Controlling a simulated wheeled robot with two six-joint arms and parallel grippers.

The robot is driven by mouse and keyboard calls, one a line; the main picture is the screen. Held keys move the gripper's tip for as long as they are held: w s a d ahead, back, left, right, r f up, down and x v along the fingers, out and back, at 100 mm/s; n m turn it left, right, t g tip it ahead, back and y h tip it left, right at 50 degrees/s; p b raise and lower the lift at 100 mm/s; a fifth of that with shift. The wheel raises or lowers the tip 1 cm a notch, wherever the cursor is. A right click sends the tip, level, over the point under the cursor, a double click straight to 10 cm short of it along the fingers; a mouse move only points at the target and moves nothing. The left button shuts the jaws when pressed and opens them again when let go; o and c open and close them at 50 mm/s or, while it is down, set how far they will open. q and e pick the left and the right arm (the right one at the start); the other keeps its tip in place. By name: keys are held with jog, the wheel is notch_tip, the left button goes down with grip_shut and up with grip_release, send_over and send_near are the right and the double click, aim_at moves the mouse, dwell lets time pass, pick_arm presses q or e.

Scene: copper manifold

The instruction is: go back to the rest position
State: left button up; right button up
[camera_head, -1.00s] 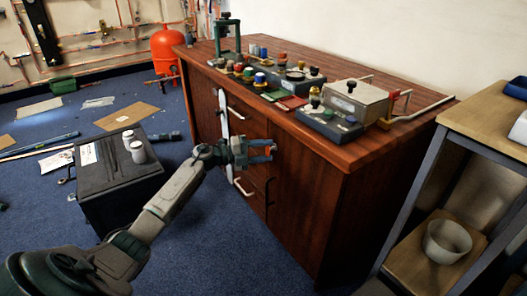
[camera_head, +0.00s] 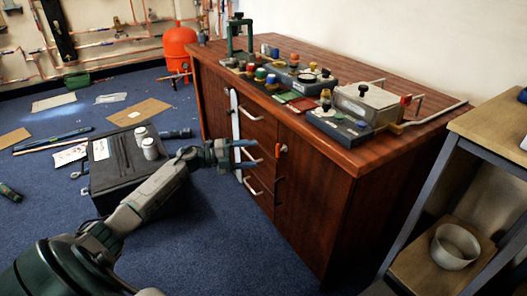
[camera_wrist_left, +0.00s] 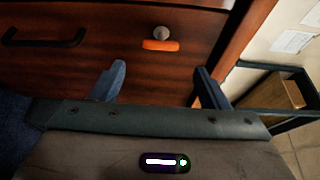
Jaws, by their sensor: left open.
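My left gripper (camera_head: 252,153) is open and empty in front of the wooden cabinet (camera_head: 345,190). Its two blue fingers also show in the left wrist view (camera_wrist_left: 160,75), spread apart. Beyond them, on the cabinet front, is a small round grey lock or knob (camera_wrist_left: 161,32) with an orange piece (camera_wrist_left: 160,45) below it. The orange piece also shows in the head view (camera_head: 283,149), just right of the fingertips and apart from them. My right gripper is not in view.
Drawer handles (camera_head: 250,110) stick out of the cabinet front near my left gripper. A black case (camera_head: 125,180) with white jars stands under my left arm. A shelf unit (camera_head: 490,130) stands at right. Blue floor (camera_head: 230,240) is clear in front of the cabinet.

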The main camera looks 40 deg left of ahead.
pick_arm(q)
jog(key=shift+v, duration=1.2)
